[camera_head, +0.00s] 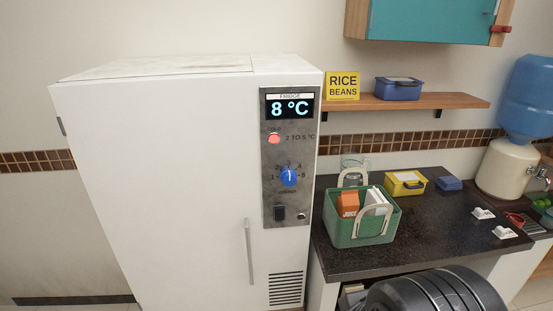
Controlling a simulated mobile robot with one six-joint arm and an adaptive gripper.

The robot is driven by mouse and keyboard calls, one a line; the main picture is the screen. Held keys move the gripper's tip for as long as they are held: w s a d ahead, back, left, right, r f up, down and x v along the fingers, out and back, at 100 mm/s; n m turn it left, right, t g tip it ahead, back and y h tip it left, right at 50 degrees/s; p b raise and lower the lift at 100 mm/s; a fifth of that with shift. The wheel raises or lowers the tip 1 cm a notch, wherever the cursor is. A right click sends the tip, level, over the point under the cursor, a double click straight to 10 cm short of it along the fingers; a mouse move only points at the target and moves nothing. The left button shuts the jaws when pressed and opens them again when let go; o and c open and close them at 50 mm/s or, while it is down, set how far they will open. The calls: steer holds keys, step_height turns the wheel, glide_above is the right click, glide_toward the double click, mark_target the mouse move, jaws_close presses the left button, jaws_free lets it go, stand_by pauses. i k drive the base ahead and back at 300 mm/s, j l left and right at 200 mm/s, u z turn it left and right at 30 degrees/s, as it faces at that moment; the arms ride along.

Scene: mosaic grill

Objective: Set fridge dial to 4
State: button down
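The white fridge (160,180) fills the left and middle of the view, with its door closed. A grey control panel (270,205) is on the right part of its front. The blue dial (289,177) sits mid-panel with small numbers around it. Its white pointer mark looks about upright, near the top number; the exact setting is too small to read surely. Above it, the display (290,108) reads 8 °C. A red light (274,139) is beside the text "2 TO 5 °C". My gripper is not in view.
A vertical door handle (250,252) is below left of the panel. Right of the fridge, a dark counter (440,235) holds a green basket (362,230) and a yellow box (405,183). A wooden shelf (430,102) is above. A dark ribbed rounded shape fills the bottom right.

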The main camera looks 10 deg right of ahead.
mark_target(288, 177)
steer(key=k+j+u, duration=0.1)
steer(key=k+u, duration=0.2)
steer(key=u, duration=0.15)
steer(key=k+j+u, duration=0.2)
steer(key=u, duration=0.25)
